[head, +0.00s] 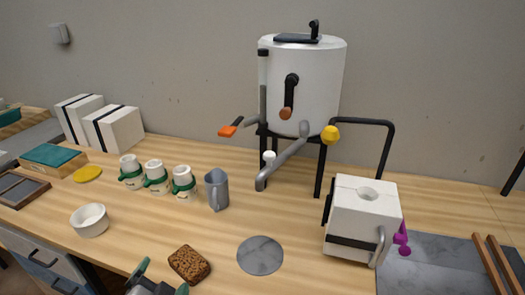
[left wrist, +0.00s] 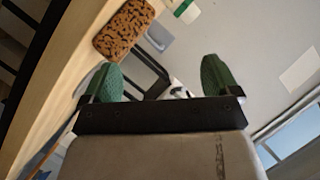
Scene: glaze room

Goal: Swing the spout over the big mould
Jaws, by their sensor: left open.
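The white tank (head: 302,85) stands on black legs at the back of the table. Its grey spout (head: 283,162) slants down and to the left, ending in front of the tank above the table, between the grey jug and the big mould. A yellow knob (head: 331,134) shows at the upper right of the spout. The big mould (head: 362,218), a white block with a round top hole and a black strap, stands to the right, apart from the spout's end. My left gripper (head: 161,283), with green fingertips, is open and empty at the front edge; it also shows in the left wrist view (left wrist: 160,77). My right gripper is out of view.
A brown sponge (head: 189,264) lies close to my left gripper. A grey jug (head: 216,190), several white moulds with green bands (head: 156,177) and a white bowl (head: 89,220) stand left. A grey disc (head: 260,255) lies in front. An orange handle (head: 230,128) juts left from the tank.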

